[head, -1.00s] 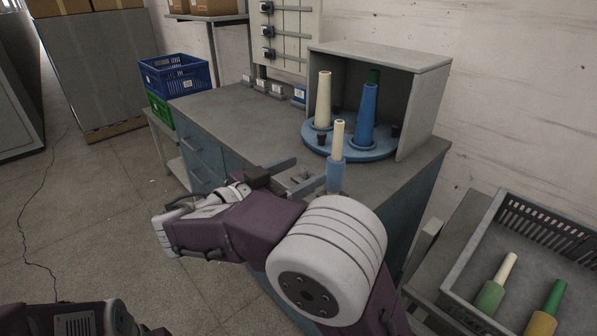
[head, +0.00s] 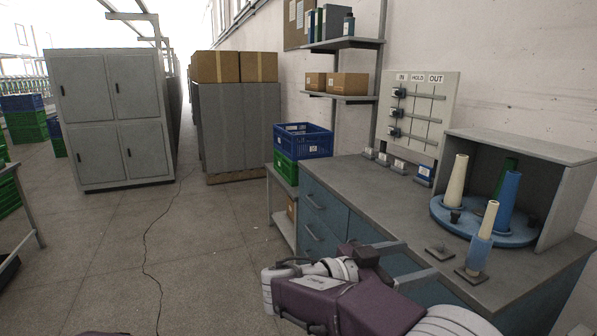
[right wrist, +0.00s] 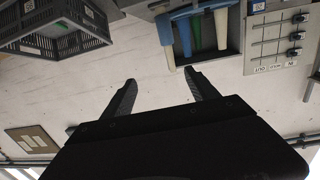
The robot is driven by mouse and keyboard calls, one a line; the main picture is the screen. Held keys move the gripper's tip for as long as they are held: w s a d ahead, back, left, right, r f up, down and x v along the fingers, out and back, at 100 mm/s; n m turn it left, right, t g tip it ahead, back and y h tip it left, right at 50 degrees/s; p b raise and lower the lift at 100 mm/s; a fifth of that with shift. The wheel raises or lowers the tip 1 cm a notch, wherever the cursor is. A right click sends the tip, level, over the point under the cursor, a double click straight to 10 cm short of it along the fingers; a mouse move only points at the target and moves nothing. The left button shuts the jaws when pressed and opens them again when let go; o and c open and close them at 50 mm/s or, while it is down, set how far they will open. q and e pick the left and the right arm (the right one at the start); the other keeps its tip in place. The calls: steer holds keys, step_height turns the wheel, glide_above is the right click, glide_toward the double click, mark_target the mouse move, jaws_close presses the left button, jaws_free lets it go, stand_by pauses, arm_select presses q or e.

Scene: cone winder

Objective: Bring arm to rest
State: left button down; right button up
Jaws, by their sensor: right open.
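My right gripper (head: 422,257) is open and empty, at the front edge of the grey workbench (head: 378,184) in the head view. Its two fingers (right wrist: 160,77) also show spread apart with nothing between them in the right wrist view. A small cone with a cream top and blue lower part (head: 480,240) stands upright on the bench, right of the fingers and apart from them. A bare low stand (head: 440,252) sits just beyond the fingertips. My left gripper is not in view.
A blue turntable (head: 440,211) in a grey open box holds a cream cone (head: 456,182), a blue cone (head: 507,203) and a green one partly hidden. A blue crate (head: 303,141) sits on a green crate.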

steer(key=s+d+f+m+g+y, duration=0.1)
steer(key=s+d+f+g, duration=0.15)
steer(key=d, duration=0.35)
steer(key=s+d+f+m+g, duration=0.1)
steer(key=s+d+f+g, duration=0.15)
steer(key=d, duration=0.25)
steer(key=s+d+f+n+g+y, duration=0.25)
steer(key=s+f+y, duration=0.2)
steer(key=f, duration=0.35)
steer(key=s+a+f+n+g+y, duration=0.1)
steer(key=s+a+f+n+y, duration=0.35)
steer(key=s+f, duration=0.5)
steer(key=w+a+f+n+t+y, duration=0.3)
steer(key=a+f+n+y, duration=0.3)
steer(key=a+f, duration=0.35)
arm_select(q)
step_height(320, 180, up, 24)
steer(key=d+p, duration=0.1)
steer(key=p, duration=2.3)
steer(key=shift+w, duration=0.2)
arm_select(e)
step_height(320, 180, up, 25)
steer(key=w+n+t, duration=0.1)
steer(key=w+n, duration=0.1)
steer(key=n, duration=0.1)
steer(key=shift+w+a+f+y, duration=0.15)
steer(key=shift+w+a+y, duration=0.15)
steer(key=shift+w+a, duration=0.15)
